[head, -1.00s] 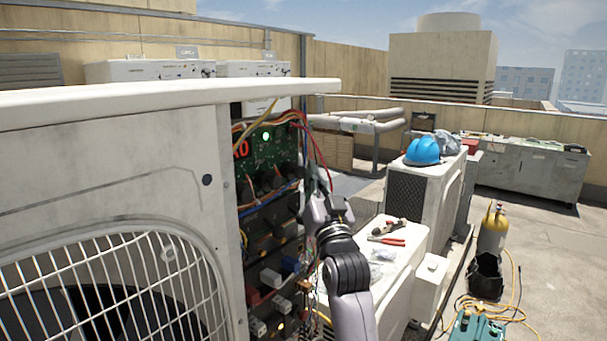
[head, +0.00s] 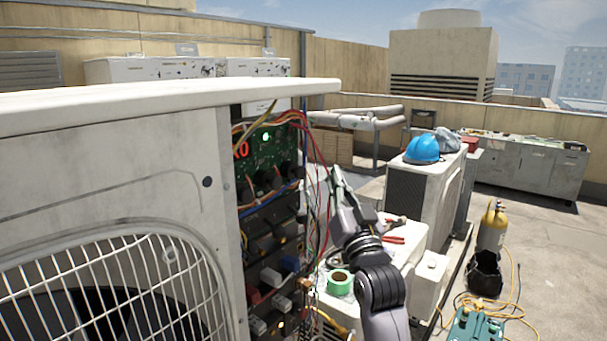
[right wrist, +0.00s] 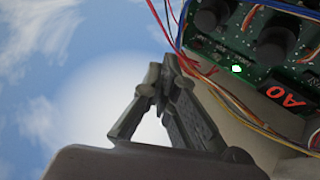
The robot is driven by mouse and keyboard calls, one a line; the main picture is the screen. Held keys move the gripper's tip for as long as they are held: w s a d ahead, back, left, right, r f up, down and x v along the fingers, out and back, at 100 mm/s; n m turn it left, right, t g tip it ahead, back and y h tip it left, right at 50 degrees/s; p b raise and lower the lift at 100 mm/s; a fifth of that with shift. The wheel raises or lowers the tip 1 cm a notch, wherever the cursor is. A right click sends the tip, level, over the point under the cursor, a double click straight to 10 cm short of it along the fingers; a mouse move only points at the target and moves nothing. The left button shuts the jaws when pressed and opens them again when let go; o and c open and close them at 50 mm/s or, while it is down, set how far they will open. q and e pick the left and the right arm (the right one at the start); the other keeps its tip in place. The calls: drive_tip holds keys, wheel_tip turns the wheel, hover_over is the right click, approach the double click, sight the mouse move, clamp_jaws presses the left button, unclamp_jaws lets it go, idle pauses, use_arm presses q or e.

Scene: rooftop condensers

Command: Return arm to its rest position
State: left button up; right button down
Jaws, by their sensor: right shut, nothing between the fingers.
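My right gripper (head: 338,180) is beside the open electrical side of the large condenser unit (head: 110,155), pointing up, with its fingers together and nothing between them. In the right wrist view its closed fingertips (right wrist: 170,65) show against the sky. The green circuit board (head: 270,155) has a lit green light and a red display. It also shows at the upper right of the right wrist view (right wrist: 240,50). A visible gap lies between gripper and board in the head view. My left gripper is not in view.
Loose red and yellow wires (head: 318,150) hang close to my right gripper. Behind my arm, a lower white unit (head: 410,250) holds green tape (head: 340,282) and red-handled pliers (head: 393,240). A blue helmet (head: 422,149) sits on another unit. A yellow cylinder (head: 492,228) stands right.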

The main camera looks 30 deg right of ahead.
idle(0.5)
drive_tip(key=s+a+f+n+g+y, duration=0.2)
drive_tip(key=a+f+g, duration=0.1)
drive_tip(key=f, duration=0.6)
drive_tip(key=s+a+f+n+g+y, duration=0.1)
drive_tip(key=a+f+g, duration=0.2)
drive_tip(key=f, duration=0.6)
drive_tip(key=s+a+f+n+g+y, duration=0.2)
drive_tip(key=a+f, duration=0.2)
drive_tip(key=f, duration=0.5)
drive_tip(key=s+a+f+n+g, duration=0.1)
drive_tip(key=s+a+f+g, duration=0.25)
drive_tip(key=s+f, duration=0.4)
drive_tip(key=s+a+f+n+g+y, duration=0.15)
drive_tip(key=s+f+g, duration=0.3)
drive_tip(key=s, duration=0.55)
drive_tip(key=s+a+f+g, duration=0.3)
drive_tip(key=s+f, duration=0.4)
drive_tip(key=s, duration=0.2)
wheel_tip(320, 180, down, 27)
drive_tip(key=s+g+b, duration=0.1)
drive_tip(key=g, duration=0.1)
drive_tip(key=s+d+f+b, duration=0.1)
drive_tip(key=s+d+f, duration=0.2)
drive_tip(key=s+f, duration=1.4)
drive_tip(key=shift+d+g, duration=0.15)
drive_tip(key=shift+g, duration=0.25)
